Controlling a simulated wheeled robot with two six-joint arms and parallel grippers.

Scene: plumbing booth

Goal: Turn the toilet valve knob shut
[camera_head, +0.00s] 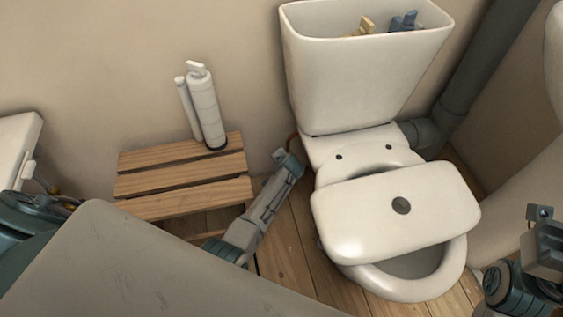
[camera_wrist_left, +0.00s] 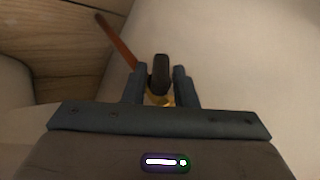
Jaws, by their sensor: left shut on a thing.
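The valve's dark knob (camera_wrist_left: 160,72) sits between the two fingers of my left gripper (camera_wrist_left: 159,88) in the left wrist view, with a little brass (camera_wrist_left: 158,99) showing below it. A copper pipe (camera_wrist_left: 116,40) runs up and left from there. In the head view my left gripper (camera_head: 289,162) is low beside the toilet (camera_head: 320,150), at its left, and hides the knob. It is shut on the knob. My right gripper (camera_head: 540,235) is at the right edge, away from the toilet, and its fingers are not clear.
The open tank (camera_head: 365,75) holds yellow and blue parts. Its lid (camera_head: 370,215) with a dark button lies over the bowl. A slatted wooden bench (camera_head: 185,172) with a white cylinder (camera_head: 205,110) stands left of my left arm. A grey drain pipe (camera_head: 480,75) is behind right.

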